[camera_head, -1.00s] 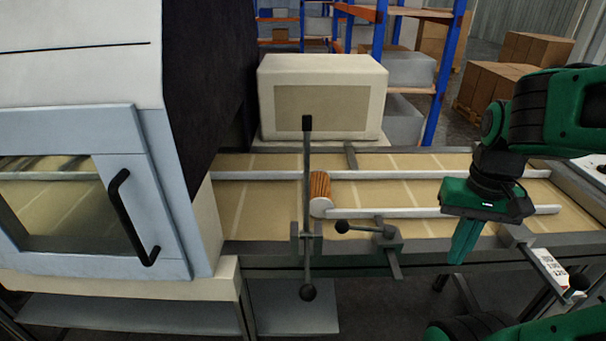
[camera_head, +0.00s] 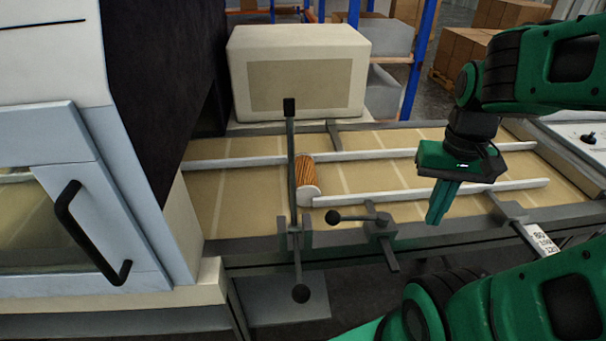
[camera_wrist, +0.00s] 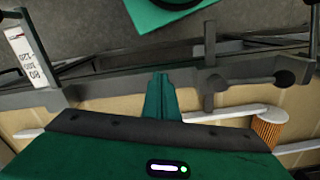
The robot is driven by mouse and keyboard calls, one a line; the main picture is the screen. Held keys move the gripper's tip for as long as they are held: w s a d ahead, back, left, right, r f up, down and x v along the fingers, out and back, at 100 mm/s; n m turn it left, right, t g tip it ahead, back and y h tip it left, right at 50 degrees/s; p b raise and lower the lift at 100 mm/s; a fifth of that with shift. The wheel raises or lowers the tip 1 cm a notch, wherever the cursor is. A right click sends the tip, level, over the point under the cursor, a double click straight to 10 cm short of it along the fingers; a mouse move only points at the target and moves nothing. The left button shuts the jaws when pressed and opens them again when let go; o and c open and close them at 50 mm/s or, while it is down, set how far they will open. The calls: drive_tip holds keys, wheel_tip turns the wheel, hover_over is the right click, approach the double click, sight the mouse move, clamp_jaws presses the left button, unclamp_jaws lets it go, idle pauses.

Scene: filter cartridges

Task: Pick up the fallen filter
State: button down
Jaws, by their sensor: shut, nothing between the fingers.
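The fallen filter (camera_head: 308,176) is an orange-brown pleated cylinder with a pale end cap. It lies on its side on the tan conveyor, between the two pale guide rails and just right of an upright dark lever.
The upright lever (camera_head: 292,190) stands close beside the filter. A clamp with a ball-ended handle (camera_head: 352,217) sits at the conveyor's front edge, between filter and gripper. A white machine (camera_head: 75,190) covers the left end. A cream box (camera_head: 298,75) stands behind. The conveyor (camera_head: 390,175) between the rails is otherwise clear.

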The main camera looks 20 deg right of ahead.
sight(307, 168)
idle(0.4)
